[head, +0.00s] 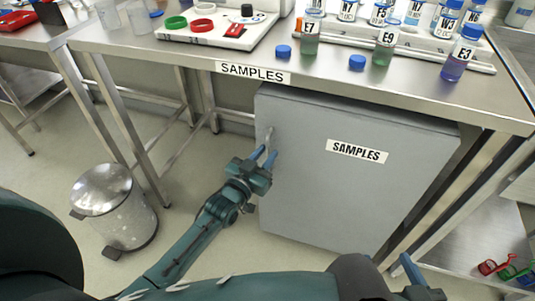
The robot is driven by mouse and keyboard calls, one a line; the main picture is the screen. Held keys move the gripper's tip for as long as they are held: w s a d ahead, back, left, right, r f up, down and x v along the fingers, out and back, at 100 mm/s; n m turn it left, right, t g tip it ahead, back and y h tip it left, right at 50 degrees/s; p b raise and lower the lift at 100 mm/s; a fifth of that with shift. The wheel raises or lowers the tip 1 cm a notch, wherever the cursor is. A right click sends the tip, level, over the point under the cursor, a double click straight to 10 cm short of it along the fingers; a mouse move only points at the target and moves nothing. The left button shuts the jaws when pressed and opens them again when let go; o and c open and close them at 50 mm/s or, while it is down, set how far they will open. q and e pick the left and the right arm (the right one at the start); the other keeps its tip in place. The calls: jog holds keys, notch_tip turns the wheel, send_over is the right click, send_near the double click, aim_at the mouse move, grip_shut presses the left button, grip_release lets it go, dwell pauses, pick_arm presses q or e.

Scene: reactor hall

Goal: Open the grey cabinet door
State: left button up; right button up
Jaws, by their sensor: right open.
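The grey cabinet (330,200) stands under the steel bench, and its door carries a "SAMPLES" label (357,151). The door looks shut. A small metal handle (269,135) sits near the door's upper left edge. My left gripper (264,155) is just below the handle, with its two blue fingers apart and pointing up towards it. I cannot tell if the fingertips touch the handle. My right gripper (411,272) is at the bottom edge, in front of the cabinet's lower right. It is open and only partly in view.
The steel bench (190,60) above the cabinet holds labelled bottles, blue caps and a white tray (220,28). A pedal bin (115,205) stands on the floor at left. Bench legs flank the cabinet. Red and green items (505,268) lie on a low shelf at right.

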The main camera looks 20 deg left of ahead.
pick_arm(q)
jog(key=shift+w+d, duration=0.15)
jog(key=shift+w, duration=0.55)
jog(key=shift+c, duration=0.4)
grip_shut()
